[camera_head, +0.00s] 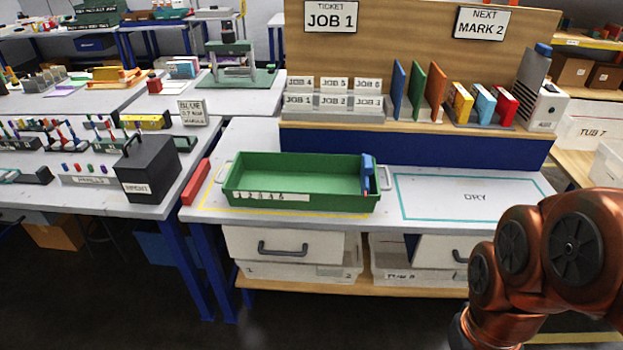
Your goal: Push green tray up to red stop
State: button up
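The green tray (290,204) sits on the white worktop in the middle of the view. The red stop (196,182) is a red bar along the worktop's left edge, to the left of the tray. A blue upright part (367,173) is at the tray's right end. My orange arm is at the lower right, apart from the tray; my gripper is out of view.
A teal-outlined area marked DRY (474,197) lies clear to the right of the tray. A yellow outline (270,213) runs around the tray's place. A wooden board with card slots and books stands behind. A black box (148,172) stands on the bench at left.

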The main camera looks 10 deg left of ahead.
aim_at(313, 182)
jog(key=k, duration=0.65)
jog(key=u, duration=0.2)
jog(key=i, duration=0.25)
jog(key=u, duration=0.95)
jog(key=i, duration=1.2)
jog(key=u, duration=0.15)
